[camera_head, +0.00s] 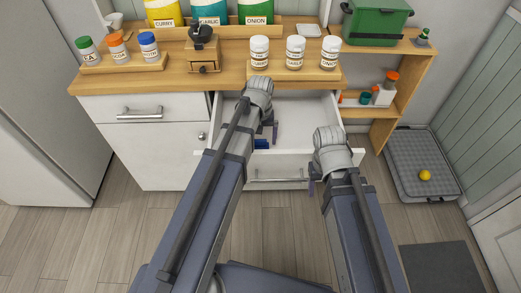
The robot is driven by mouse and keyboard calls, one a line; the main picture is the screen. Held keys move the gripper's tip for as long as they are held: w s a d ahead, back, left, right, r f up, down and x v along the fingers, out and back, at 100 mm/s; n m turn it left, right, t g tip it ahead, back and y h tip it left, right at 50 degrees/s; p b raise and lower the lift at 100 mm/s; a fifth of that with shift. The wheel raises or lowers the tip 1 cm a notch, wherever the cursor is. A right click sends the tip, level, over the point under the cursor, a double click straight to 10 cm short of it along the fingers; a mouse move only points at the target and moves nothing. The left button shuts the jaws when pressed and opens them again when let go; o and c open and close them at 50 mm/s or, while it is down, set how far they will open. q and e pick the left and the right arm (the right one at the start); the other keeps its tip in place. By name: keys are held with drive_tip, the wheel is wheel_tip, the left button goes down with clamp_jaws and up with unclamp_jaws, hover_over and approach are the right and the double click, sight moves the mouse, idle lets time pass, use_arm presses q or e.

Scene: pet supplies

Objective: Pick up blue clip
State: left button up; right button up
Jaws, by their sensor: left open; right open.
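A small blue item (262,144), which looks like the blue clip, lies in the open white drawer (307,120). My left arm and gripper hide part of it. My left gripper (266,133) is open and points down into the drawer, close beside the blue item; I cannot tell whether it touches it. My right gripper (318,181) is open, near the drawer's front right corner, and most of it is hidden behind its own wrist.
The wooden counter (225,80) above the drawer holds jars on boards, a coffee grinder (203,47) and large canisters. A shelf with a green box (376,22) stands at right. A grey tray with a yellow ball (425,175) is on the floor. The drawer's right part looks empty.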

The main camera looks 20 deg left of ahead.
sight(260, 140)
use_arm(q)
drive_tip(key=shift+f, duration=0.6)
use_arm(e)
drive_tip(key=shift+f, duration=0.55)
use_arm(q)
drive_tip(key=shift+r, duration=0.1)
drive_tip(key=c, duration=1.2)
drive_tip(key=shift+c, duration=0.2)
use_arm(e)
drive_tip(key=shift+r, duration=0.1)
use_arm(q)
wheel_tip(260, 140, up, 10)
drive_tip(key=p, duration=1)
use_arm(e)
wheel_tip(260, 140, up, 10)
drive_tip(key=shift+c, duration=0.2)
